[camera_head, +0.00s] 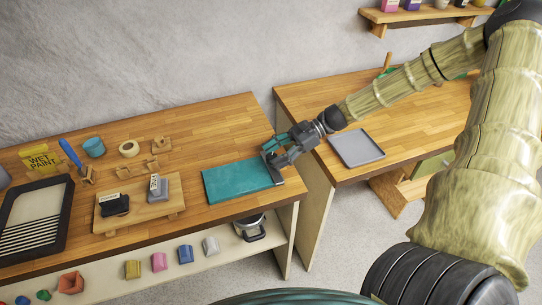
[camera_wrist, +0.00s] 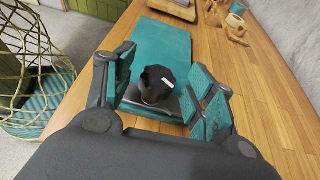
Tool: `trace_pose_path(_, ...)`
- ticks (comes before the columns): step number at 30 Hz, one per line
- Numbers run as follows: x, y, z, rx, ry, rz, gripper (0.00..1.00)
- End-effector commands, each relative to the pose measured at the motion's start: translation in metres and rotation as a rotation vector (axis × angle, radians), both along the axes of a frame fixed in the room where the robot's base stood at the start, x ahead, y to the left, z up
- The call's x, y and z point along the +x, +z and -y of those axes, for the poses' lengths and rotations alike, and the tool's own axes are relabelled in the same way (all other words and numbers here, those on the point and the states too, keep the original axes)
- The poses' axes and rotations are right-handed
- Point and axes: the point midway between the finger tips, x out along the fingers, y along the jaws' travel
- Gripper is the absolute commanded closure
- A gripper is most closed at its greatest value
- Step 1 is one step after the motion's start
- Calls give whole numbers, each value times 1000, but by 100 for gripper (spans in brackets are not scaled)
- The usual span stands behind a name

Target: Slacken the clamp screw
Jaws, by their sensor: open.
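A teal board (camera_head: 237,181) lies flat near the front right corner of the wooden bench, and it also shows in the wrist view (camera_wrist: 163,45). A dark knob with a small white mark (camera_wrist: 155,84), which looks like the clamp screw, stands at the board's near end above a grey metal strip (camera_wrist: 158,111). In the head view my gripper hides the knob, and a bit of the grey strip (camera_head: 278,179) shows. My gripper (camera_head: 272,159) is open over this end. In the wrist view its teal-padded fingers (camera_wrist: 163,75) stand either side of the knob; contact cannot be told.
A wooden stand (camera_head: 113,221) with two stamp-like blocks, a black-framed screen (camera_head: 35,222) and a blue-handled tool (camera_head: 71,153) are farther left. A grey tray (camera_head: 357,148) lies on the second bench, across a gap. A net basket (camera_wrist: 30,75) shows left in the wrist view.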

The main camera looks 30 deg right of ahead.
Motion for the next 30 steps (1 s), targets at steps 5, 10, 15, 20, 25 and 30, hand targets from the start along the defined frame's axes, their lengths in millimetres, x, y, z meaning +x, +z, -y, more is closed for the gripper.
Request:
trace_pose_path(5,1,-5,-10,0,1,-1,44)
trace_pose_path(10,3,-6,-15,0,1,1,44)
trace_pose_path(15,3,-7,-15,0,0,1,44)
trace_pose_path(20,3,-7,-15,0,0,1,48)
trace_pose_path(25,3,-7,-15,0,0,0,79)
trace_pose_path(30,3,-7,-15,0,0,1,91)
